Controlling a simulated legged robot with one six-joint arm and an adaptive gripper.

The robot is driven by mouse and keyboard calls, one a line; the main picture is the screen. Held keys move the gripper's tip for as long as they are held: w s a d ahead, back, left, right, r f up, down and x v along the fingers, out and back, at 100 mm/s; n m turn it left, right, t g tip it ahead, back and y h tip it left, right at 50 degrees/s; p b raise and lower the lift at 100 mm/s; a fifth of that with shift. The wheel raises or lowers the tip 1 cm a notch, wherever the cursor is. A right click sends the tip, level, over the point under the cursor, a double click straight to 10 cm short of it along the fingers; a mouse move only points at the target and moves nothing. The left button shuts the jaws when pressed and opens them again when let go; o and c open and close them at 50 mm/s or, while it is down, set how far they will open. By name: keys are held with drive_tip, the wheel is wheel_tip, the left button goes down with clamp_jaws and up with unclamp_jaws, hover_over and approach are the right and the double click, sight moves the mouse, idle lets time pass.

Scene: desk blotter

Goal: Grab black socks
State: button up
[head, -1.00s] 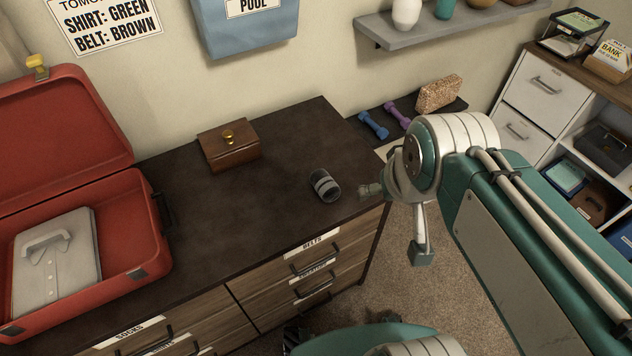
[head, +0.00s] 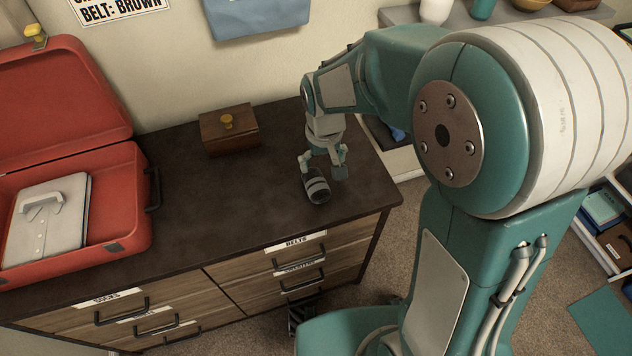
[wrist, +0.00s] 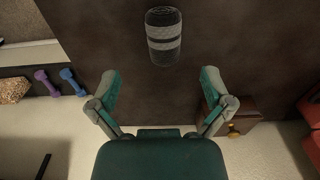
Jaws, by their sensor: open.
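A dark rolled bundle with grey stripes (head: 316,188), which looks like the black socks, lies on top of the dark dresser (head: 240,215) near its right end. It also shows in the wrist view (wrist: 164,36), ahead of the fingers at the top of the picture. My gripper (head: 323,168) is above and just behind the socks in the head view. In the wrist view my gripper (wrist: 159,82) has its two fingers spread wide with nothing between them. The fingertips are short of the socks there. I cannot tell the exact height above the dresser.
A wooden box with a yellow knob (head: 228,130) stands left of my gripper. An open red suitcase (head: 125,210) with a folded grey shirt (head: 50,222) is at the far left. Purple (wrist: 47,82) and blue (wrist: 73,82) dumbbells lie beyond the dresser's edge. The dresser's middle is clear.

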sight(319, 187)
drive_tip(key=shift+w+a+f, duration=0.2)
drive_tip(key=shift+a+f, duration=0.35)
drive_tip(key=shift+f, duration=0.25)
drive_tip(key=f, duration=0.2)
drive_tip(key=d+f, duration=0.1)
drive_tip(key=f, duration=0.1)
drive_tip(key=shift+f, duration=0.4)
drive_tip(key=f, duration=0.5)
drive_tip(key=shift+a, duration=0.4)
drive_tip(key=shift+d+f, duration=0.15)
drive_tip(key=shift+f, duration=0.2)
drive_tip(key=shift+d, duration=0.1)
drive_tip(key=shift+c, duration=0.3)
drive_tip(key=c, duration=1)
